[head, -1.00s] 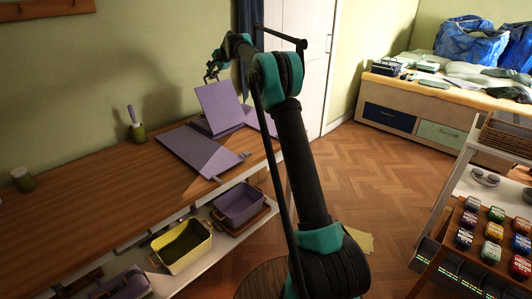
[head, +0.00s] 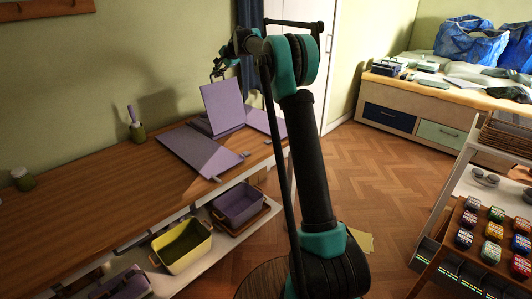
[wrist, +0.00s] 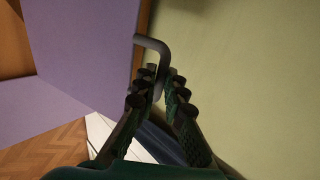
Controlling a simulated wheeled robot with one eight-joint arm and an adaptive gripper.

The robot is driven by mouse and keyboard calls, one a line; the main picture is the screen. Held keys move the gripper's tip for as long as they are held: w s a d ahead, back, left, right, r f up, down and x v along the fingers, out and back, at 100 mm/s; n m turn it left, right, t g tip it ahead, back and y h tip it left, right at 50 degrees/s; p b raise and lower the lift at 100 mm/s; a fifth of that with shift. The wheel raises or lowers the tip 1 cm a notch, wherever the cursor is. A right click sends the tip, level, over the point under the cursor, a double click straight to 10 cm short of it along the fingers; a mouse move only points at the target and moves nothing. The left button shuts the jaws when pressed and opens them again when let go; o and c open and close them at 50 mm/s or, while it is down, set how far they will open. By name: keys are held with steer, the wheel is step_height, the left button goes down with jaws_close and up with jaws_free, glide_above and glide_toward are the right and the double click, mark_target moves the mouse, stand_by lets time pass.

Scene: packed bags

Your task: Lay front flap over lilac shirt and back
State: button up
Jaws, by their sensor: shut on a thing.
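The lilac folding board (head: 196,152) lies on the wooden table, with its near panel flat and another lilac panel flat at the right (head: 266,121). One lilac flap (head: 222,107) stands nearly upright from its middle. My gripper (head: 219,73) is at the flap's top edge. In the wrist view my gripper (wrist: 160,92) is shut on a dark bent handle (wrist: 153,44), beside the lilac flap (wrist: 82,45). I cannot make out a separate lilac shirt; the upright flap hides part of the board behind it.
A green pot with a lilac-handled tool (head: 137,128) stands on the table (head: 95,190) left of the board. Yellow (head: 181,247) and purple (head: 238,204) bins sit on the shelf below. The green wall (head: 80,90) is close behind.

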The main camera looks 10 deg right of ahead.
steer(key=shift+s+d+r, duration=0.2)
steer(key=shift+s+d, duration=0.6)
steer(key=shift+s, duration=0.35)
steer(key=shift+s+d+r, duration=0.15)
steer(key=shift+s+d, duration=0.65)
steer(key=shift+s, duration=0.3)
steer(key=shift+s+d+f, duration=0.1)
steer(key=shift+s+d, duration=0.7)
steer(key=shift+s, duration=0.35)
steer(key=shift+s+d+f, duration=0.1)
steer(key=shift+s+d, duration=0.7)
steer(key=shift+s, duration=0.3)
steer(key=s+d, duration=0.1)
steer(key=s+d+f, duration=0.1)
steer(key=s, duration=0.1)
steer(key=s+d, duration=0.1)
steer(key=shift+s+d+f, duration=0.15)
steer(key=shift+s+f, duration=0.1)
steer(key=shift+s, duration=0.05)
steer(key=shift+s, duration=0.1)
